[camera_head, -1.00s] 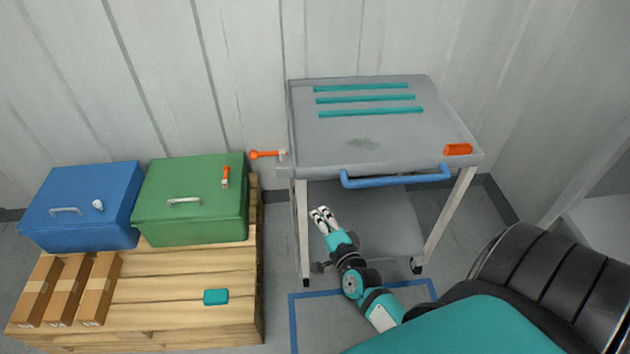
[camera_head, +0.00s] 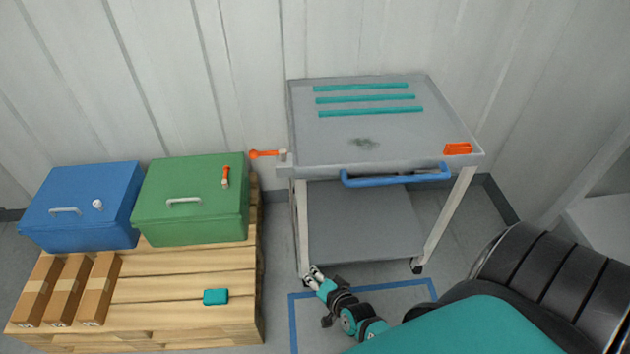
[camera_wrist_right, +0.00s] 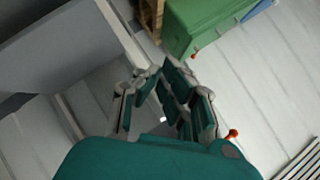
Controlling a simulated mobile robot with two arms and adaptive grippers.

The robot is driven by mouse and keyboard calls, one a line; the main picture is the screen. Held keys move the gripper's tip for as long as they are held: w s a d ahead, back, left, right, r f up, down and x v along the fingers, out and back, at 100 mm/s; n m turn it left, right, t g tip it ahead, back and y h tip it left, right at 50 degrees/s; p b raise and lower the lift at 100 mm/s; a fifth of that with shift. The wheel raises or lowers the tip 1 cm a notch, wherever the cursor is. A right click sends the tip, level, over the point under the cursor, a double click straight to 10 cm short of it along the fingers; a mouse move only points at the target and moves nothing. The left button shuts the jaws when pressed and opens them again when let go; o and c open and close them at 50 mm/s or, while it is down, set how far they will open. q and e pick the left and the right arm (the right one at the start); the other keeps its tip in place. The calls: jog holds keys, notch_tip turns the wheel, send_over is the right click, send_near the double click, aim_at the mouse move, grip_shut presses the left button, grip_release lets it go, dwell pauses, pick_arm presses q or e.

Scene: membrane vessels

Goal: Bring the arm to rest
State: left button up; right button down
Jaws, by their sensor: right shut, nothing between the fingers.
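My right gripper (camera_head: 314,272) is shut and empty in the head view. It is low in front of the grey cart (camera_head: 400,150), near the foot of the cart's left front leg. In the right wrist view the fingers of the right gripper (camera_wrist_right: 160,85) show with nothing between them. My right arm reaches it from the lower right of the head view. My left gripper is not in view.
The cart has a blue handle (camera_head: 395,180), an orange lever (camera_head: 264,154) and several teal strips on top. A pallet (camera_head: 180,270) at left bears a blue box (camera_head: 85,205), a green box (camera_head: 195,205), cartons (camera_head: 68,290) and a teal block (camera_head: 216,297). Blue floor lines (camera_head: 400,286) show.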

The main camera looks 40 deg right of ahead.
jog(key=shift+s+a+f+n, duration=0.2)
jog(key=shift+s+f+n, duration=0.1)
jog(key=shift+f, duration=0.25)
jog(key=s+a+f+n+g+y, duration=0.1)
jog(key=s+a+f+n+g, duration=0.15)
jog(key=s+f, duration=0.45)
jog(key=s+a+f+n+g+y, duration=0.1)
jog(key=s+a+f+n+g, duration=0.2)
jog(key=s+f, duration=0.4)
jog(key=s+f+n+g, duration=0.2)
jog(key=s+f+n, duration=0.2)
jog(key=s, duration=0.5)
jog(key=s+f+n+g, duration=0.3)
jog(key=s+f+n, duration=0.1)
jog(key=s, duration=0.6)
jog(key=shift+d+n+h, duration=0.4)
jog(key=shift+d+n, duration=0.05)
jog(key=shift+s+g, duration=0.15)
jog(key=shift+g, duration=0.1)
